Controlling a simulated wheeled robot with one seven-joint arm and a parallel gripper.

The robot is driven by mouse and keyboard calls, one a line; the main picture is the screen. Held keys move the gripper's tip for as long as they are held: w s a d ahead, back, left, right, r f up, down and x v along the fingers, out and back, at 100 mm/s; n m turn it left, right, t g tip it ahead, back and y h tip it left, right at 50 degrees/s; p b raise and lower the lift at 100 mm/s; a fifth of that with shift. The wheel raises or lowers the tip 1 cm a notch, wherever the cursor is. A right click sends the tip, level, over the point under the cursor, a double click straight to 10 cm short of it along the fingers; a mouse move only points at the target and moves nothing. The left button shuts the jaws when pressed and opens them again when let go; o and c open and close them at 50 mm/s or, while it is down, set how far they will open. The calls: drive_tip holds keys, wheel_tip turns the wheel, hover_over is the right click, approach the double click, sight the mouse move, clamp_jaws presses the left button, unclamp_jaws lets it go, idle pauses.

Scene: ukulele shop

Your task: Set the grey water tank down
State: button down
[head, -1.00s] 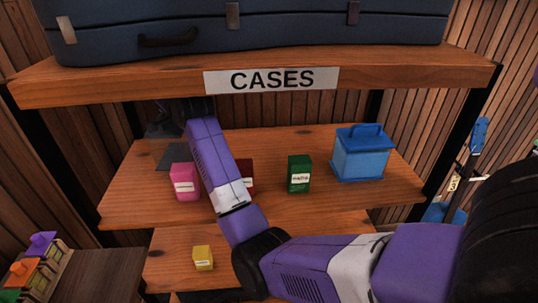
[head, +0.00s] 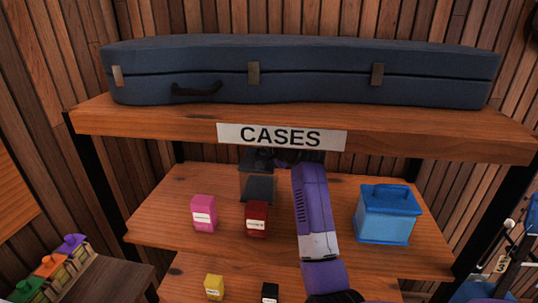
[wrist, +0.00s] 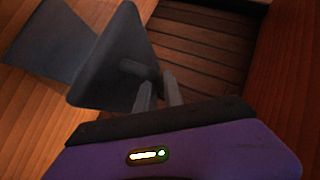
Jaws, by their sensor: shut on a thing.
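The grey water tank (wrist: 112,55) shows in the wrist view as a dark grey, tapering body with a small bar on it. In the head view only a dark part of it (head: 255,160) shows beneath the upper shelf, at the back of the middle shelf (head: 160,225). My gripper (wrist: 156,80) is shut on the tank, with its two fingers at the tank's right side. In the head view the gripper (head: 288,158) is dark and partly hidden under the sign. I cannot tell whether the tank's base touches the shelf.
A pink box (head: 204,214), a red box (head: 257,219) and a blue lidded tank (head: 387,215) stand around my arm. The upper shelf (head: 180,121), with a blue case (head: 310,75), hangs low overhead.

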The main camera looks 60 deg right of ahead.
drive_tip(key=shift+s+d, duration=0.4)
drive_tip(key=shift+s, duration=0.25)
drive_tip(key=shift+s+d, duration=0.35)
drive_tip(key=shift+s, duration=0.25)
drive_tip(key=shift+f+p, duration=0.5)
drive_tip(key=shift+f, duration=1.3)
drive_tip(key=c, duration=1.5)
unclamp_jaws()
drive_tip(key=shift+f, duration=0.1)
drive_tip(key=shift+f, duration=0.1)
drive_tip(key=shift+s, duration=0.1)
drive_tip(key=v, duration=0.3)
drive_tip(key=b+v, duration=0.1)
drive_tip(key=v, duration=0.3)
drive_tip(key=shift+s+a+r, duration=0.1)
drive_tip(key=shift+r, duration=0.25)
